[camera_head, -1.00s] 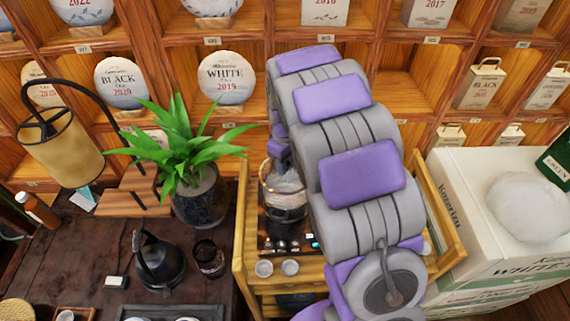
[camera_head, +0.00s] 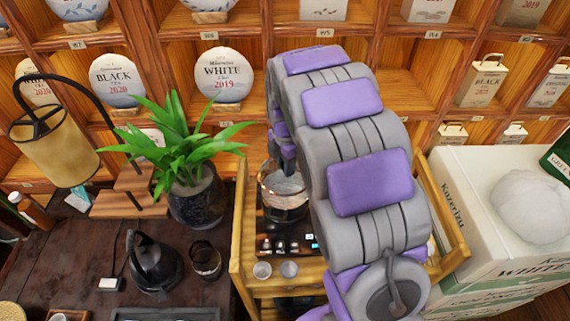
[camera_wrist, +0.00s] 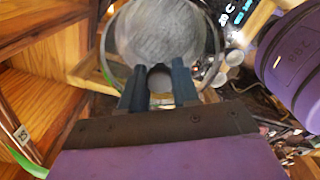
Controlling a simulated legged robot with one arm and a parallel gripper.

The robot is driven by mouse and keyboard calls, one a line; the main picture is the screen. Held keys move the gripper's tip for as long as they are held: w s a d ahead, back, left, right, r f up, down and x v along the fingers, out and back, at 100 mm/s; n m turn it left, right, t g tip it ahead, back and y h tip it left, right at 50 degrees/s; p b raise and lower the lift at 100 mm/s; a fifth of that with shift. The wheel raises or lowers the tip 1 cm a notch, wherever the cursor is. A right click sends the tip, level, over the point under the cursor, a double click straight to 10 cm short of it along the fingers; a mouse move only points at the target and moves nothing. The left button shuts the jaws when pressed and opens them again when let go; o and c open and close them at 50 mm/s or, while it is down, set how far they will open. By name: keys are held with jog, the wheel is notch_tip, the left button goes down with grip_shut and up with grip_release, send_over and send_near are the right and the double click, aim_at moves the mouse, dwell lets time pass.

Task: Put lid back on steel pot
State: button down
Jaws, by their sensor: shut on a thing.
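The steel pot (camera_head: 283,198) stands on the wooden cart, partly hidden by my arm in the head view. In the wrist view, a round grey brushed disc with a thin rim, seemingly the lid (camera_wrist: 165,32), lies just beyond the fingers. My gripper (camera_wrist: 157,78) has its two dark fingers on either side of a small rounded piece, which looks like the lid's knob. I cannot tell whether the lid touches the pot's rim.
The wooden cart (camera_head: 240,235) has small cups (camera_head: 289,269) at its front. A potted plant (camera_head: 195,190) stands close on the left, with a black kettle (camera_head: 152,262) below it. White boxes (camera_head: 470,200) stand on the right. Shelves rise behind.

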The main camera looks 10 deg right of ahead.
notch_tip(320, 180, down, 6)
jog(key=b, duration=0.2)
jog(key=shift+f, duration=0.2)
dwell(0.4)
jog(key=shift+p, duration=0.7)
dwell(2.6)
jog(key=shift+c, duration=1.3)
grip_release()
jog(key=shift+r+p, duration=1.5)
jog(key=shift+r, duration=1.95)
grip_shut()
